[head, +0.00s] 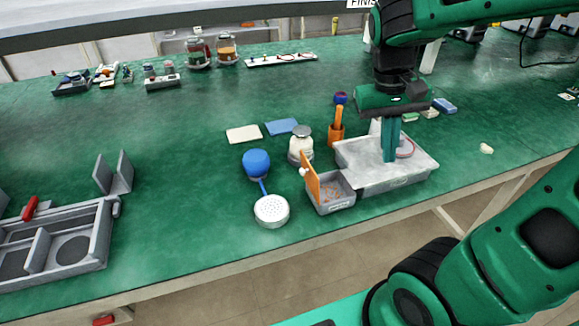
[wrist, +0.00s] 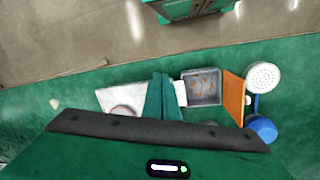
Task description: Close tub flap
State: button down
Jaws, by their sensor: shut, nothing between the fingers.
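A small grey tub (head: 334,192) stands near the table's front edge, with its orange flap (head: 311,176) raised, close to upright, on its left side. A white knob shows on the flap's left face. In the wrist view the tub (wrist: 201,87) is open, with orange-brown bits inside, and the flap (wrist: 234,97) stands along its right side. My gripper (head: 389,158) is shut and empty, pointing down over the light grey tray to the right of the tub. It also shows in the wrist view (wrist: 160,78), apart from the flap.
The light grey tray (head: 415,171) adjoins the tub. Table left of these is clear up to a grey caddy (head: 100,230).

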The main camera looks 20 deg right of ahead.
jog(key=w+a+n+h, duration=0.1)
jog(key=w+a, duration=0.2)
jog(key=a, duration=0.6)
jog(key=w+a+n+t+h, duration=0.1)
jog(key=w+a+n, duration=0.15)
jog(key=a, duration=0.65)
jog(key=w+a+n+h, duration=0.1)
jog(key=w+a, duration=0.3)
jog(key=a, duration=0.5)
jog(key=d+f, duration=0.8)
jog(key=shift+r+m, duration=0.15)
jog(key=shift+m, duration=0.1)
